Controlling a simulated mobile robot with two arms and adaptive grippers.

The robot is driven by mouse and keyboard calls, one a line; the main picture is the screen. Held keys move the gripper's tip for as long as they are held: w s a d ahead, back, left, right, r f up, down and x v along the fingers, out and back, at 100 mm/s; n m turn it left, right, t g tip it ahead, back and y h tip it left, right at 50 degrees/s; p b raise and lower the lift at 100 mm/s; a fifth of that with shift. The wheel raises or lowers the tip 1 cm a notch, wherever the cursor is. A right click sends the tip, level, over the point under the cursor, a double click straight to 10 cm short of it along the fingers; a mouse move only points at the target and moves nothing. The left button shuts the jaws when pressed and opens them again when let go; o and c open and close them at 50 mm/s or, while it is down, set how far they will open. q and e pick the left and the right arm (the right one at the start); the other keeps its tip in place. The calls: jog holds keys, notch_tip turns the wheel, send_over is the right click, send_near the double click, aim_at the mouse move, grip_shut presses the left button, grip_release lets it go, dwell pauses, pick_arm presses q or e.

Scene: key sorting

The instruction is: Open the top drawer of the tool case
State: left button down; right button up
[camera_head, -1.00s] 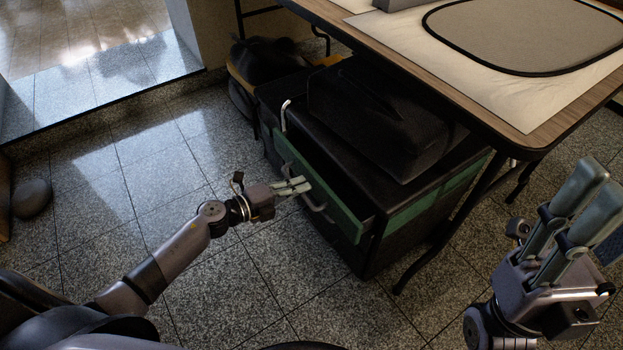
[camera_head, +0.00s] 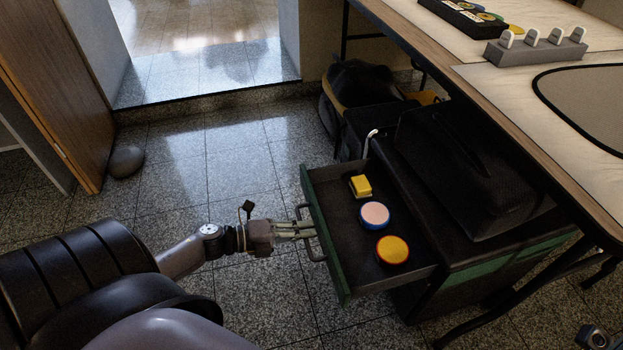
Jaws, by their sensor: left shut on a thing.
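The black tool case (camera_head: 462,262) with green drawer fronts stands on the floor under the table. Its top drawer (camera_head: 336,246) is pulled well out to the left. Inside lie a yellow block-like item (camera_head: 361,186), a round pink-topped item with a blue rim (camera_head: 374,215) and a round yellow item with a red rim (camera_head: 392,250). My left gripper (camera_head: 306,230) is shut on the drawer's handle (camera_head: 312,250) at the front. At the bottom right edge, a small piece (camera_head: 595,338) that may be part of my right arm shows; the right gripper's fingers are out of view.
A black bag (camera_head: 460,170) rests on the case. The wooden-edged table (camera_head: 490,85) overhangs it, holding a grey rack (camera_head: 535,48) and a black tray (camera_head: 462,14). A stone (camera_head: 127,161) lies by the door (camera_head: 60,90). The tiled floor left of the drawer is clear.

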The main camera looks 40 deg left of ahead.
pick_arm(q)
jog(key=c, duration=1.8)
grip_release()
jog(key=shift+c, duration=0.2)
jog(key=shift+o, duration=0.8)
jog(key=v, duration=1.2)
jog(key=shift+s+f, duration=0.1)
